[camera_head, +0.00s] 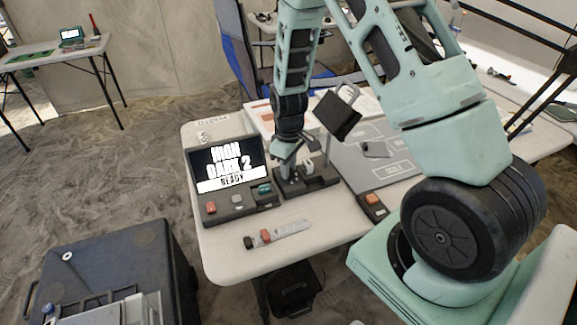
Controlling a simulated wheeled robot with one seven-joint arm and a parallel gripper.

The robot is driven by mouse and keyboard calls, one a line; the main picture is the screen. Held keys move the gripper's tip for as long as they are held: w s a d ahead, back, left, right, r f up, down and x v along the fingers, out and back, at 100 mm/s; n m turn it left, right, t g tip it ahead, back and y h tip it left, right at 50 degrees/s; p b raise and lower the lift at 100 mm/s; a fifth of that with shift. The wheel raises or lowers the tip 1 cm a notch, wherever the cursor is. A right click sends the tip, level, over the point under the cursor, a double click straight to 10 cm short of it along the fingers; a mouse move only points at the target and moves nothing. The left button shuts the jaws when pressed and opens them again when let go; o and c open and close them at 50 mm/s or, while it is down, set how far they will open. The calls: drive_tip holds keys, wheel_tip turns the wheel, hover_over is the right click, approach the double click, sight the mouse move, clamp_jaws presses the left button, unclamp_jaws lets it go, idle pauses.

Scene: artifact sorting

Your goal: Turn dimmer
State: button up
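My gripper (288,174) points down at a low dark unit (318,182) beside the console, at the middle of the table. The fingers are small here, and I cannot tell whether they are apart or touching anything. The unit carries a thin upright post and small light parts. A dark lamp-like box (338,116) with a pale handle appears tilted above it. The dimmer knob is not clearly visible; my gripper may hide it. The console screen (226,163) reads "HIGH DARK 2 READY". Its base has an orange button (211,207), a grey button (237,198) and a teal part (262,188).
The pale table (230,262) also bears a clear strip with black and orange ends (278,234), a small device with an orange top (372,201) and a grey marked mat (402,160). A dark case (110,258) stands at lower left. The table's front left is mostly clear.

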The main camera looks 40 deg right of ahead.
drive_tip(key=shift+m, duration=0.4)
drive_tip(key=m+p, duration=0.1)
drive_tip(key=m, duration=0.2)
drive_tip(key=shift+r+m, duration=0.1)
drive_tip(key=shift+m, duration=0.2)
drive_tip(key=m+p, duration=0.1)
drive_tip(key=m, duration=0.3)
drive_tip(key=m+p, duration=0.1)
drive_tip(key=m, duration=0.4)
drive_tip(key=m+p, duration=0.1)
drive_tip(key=m, duration=0.3)
drive_tip(key=shift+m, duration=0.4)
drive_tip(key=o, duration=1)
